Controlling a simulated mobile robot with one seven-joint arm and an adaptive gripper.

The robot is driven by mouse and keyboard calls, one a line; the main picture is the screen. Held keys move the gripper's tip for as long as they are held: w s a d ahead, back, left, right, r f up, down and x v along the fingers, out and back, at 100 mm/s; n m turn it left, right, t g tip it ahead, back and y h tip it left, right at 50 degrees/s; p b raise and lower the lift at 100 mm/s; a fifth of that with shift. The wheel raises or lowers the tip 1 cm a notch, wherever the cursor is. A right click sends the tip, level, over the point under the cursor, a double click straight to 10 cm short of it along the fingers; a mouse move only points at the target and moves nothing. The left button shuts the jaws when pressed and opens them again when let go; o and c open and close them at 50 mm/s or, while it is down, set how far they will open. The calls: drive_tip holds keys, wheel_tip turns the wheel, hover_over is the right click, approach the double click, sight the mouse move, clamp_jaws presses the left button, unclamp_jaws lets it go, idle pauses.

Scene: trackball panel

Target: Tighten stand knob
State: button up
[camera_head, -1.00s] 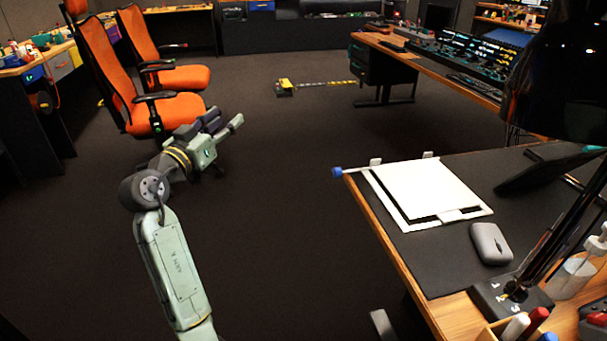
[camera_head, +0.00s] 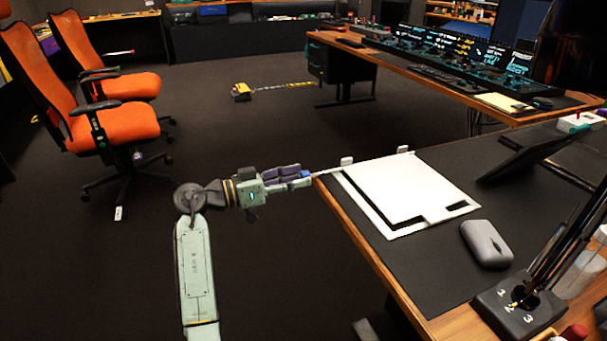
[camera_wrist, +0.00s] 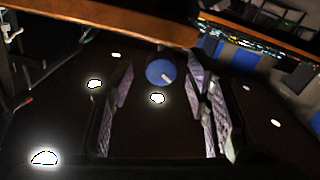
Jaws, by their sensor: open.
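The blue stand knob (camera_head: 305,174) sits at the end of a thin rod that sticks out past the left edge of the desk. The rod leads to the white panel stand (camera_head: 405,190) on the desk's dark mat. My gripper (camera_head: 294,176) is level with the knob, its fingers pointing right at it. In the wrist view the round blue knob (camera_wrist: 160,71) shows beyond the two open fingers (camera_wrist: 160,110), roughly between them. I cannot tell whether the fingers touch it; a gap shows on both sides.
The desk's wooden edge (camera_head: 352,232) lies close beyond the knob. Orange chairs (camera_head: 115,125) stand at the left. The floor around my arm is clear.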

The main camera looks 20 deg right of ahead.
drive_tip(key=shift+d, duration=1.2)
drive_tip(key=shift+c, duration=0.5)
clamp_jaws()
